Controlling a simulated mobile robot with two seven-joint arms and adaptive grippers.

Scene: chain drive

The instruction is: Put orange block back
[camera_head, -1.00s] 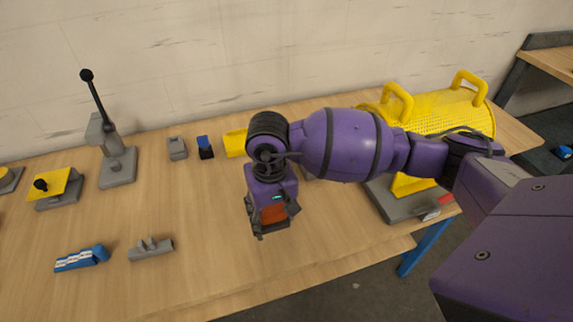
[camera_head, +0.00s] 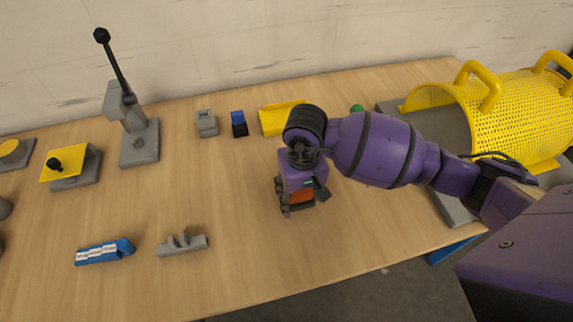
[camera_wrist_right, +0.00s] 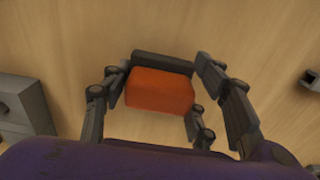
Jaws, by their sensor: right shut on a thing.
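The orange block (camera_wrist_right: 160,89) is between the fingers of my right gripper in the right wrist view. In the head view a bit of the orange block (camera_head: 300,196) shows at the fingertips. My right gripper (camera_head: 298,205) is shut on it and points down over the middle of the table. Whether the block touches the table is hard to tell. My left gripper is in neither view.
A lever press (camera_head: 140,148), a grey block (camera_head: 206,124), a blue and black block (camera_head: 239,124) and a yellow tray (camera_head: 278,120) stand at the back. A grey bracket (camera_head: 182,246) and a blue piece (camera_head: 104,252) lie at the front. A yellow perforated guard (camera_head: 515,112) is at the right.

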